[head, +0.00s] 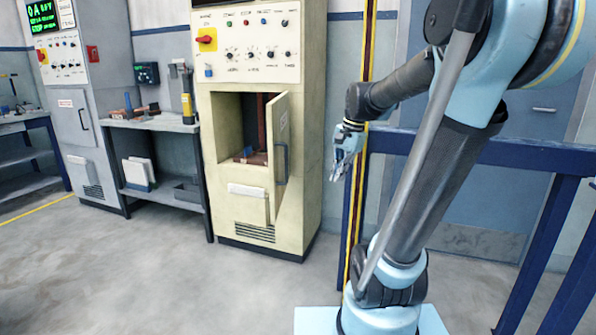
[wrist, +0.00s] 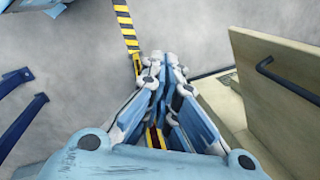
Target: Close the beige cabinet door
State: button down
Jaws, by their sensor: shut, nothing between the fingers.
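The beige cabinet (head: 309,110) stands at the middle of the head view. Its door (head: 280,135) is open, swung outward from the right side of the opening, and has a dark handle (head: 282,165). Inside the cabinet, small reddish-brown items (head: 252,157) show. My gripper (head: 338,172) is right of the door, apart from it, pointing down. In the wrist view my gripper (wrist: 161,70) is shut and holds nothing. The door (wrist: 252,65) and its handle (wrist: 290,85) show to the right of the fingers there, not touching them.
A grey workbench (head: 165,122) with small items stands left of the cabinet, and a grey cabinet (head: 72,125) farther left. The floor (head: 150,275) in front is clear.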

jog(key=w+a+r+m+g+y, duration=0.1)
jog(key=w+a+r+m, duration=0.2)
jog(key=w, duration=0.6)
jog(key=w+a+r+m+y, duration=0.15)
jog(key=w+m, duration=0.25)
jog(key=w, duration=0.5)
jog(key=a+f, duration=0.8)
jog(key=f, duration=0.1)
jog(key=shift+s+a+f+m, duration=0.15)
jog(key=shift+s+a+m, duration=0.2)
jog(key=shift+s, duration=0.1)
jog(key=shift+h, duration=0.25)
